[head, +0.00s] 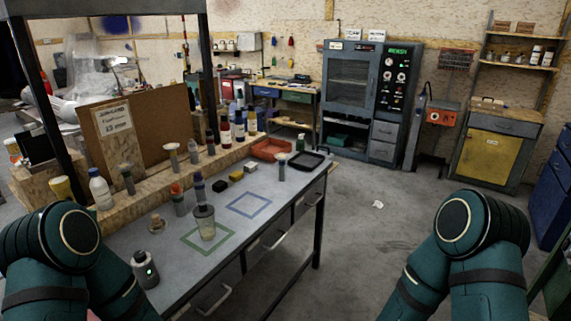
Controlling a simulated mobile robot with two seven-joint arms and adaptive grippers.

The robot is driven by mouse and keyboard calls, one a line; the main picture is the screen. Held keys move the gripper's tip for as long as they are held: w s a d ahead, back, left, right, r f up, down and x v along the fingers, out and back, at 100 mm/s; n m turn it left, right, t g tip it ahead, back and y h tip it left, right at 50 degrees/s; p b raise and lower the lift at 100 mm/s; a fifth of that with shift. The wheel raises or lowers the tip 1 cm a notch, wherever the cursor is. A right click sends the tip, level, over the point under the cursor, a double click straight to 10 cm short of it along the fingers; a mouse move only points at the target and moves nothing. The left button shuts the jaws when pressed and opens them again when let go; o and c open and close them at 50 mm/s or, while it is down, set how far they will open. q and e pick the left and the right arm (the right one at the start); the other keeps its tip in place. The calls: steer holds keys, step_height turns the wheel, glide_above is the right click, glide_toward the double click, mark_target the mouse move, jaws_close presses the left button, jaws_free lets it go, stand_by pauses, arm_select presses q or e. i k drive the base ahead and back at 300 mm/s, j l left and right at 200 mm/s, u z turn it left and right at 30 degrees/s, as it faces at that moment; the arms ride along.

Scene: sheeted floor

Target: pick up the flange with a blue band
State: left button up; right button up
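I cannot make out a blue band for certain on any piece at this size. A grey piece with a bluish upper part (199,188) stands upright on the grey workbench (275,205), behind the clear cup. Pale flared pieces like flanges stand along the wooden ledge: one at the left (127,178), one in the middle (172,155), and a greyer one beside it (193,150). Another pale flared piece (282,165) stands on the bench near the black tray. A small tan piece (157,222) lies near the front. My two arms show at the lower corners; neither gripper is in view.
A clear cup with a dark lid (205,225) stands at the green square. The blue square (248,204) is empty. An orange-topped piece (178,198), bottles (239,127), a red tray (271,149) and a black tray (306,161) stand around. Floor (375,240) to the right is mostly clear.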

mark_target(281, 157)
steer(key=i+l, duration=0.8)
steer(key=i+j+u, duration=0.05)
steer(key=i, duration=0.05)
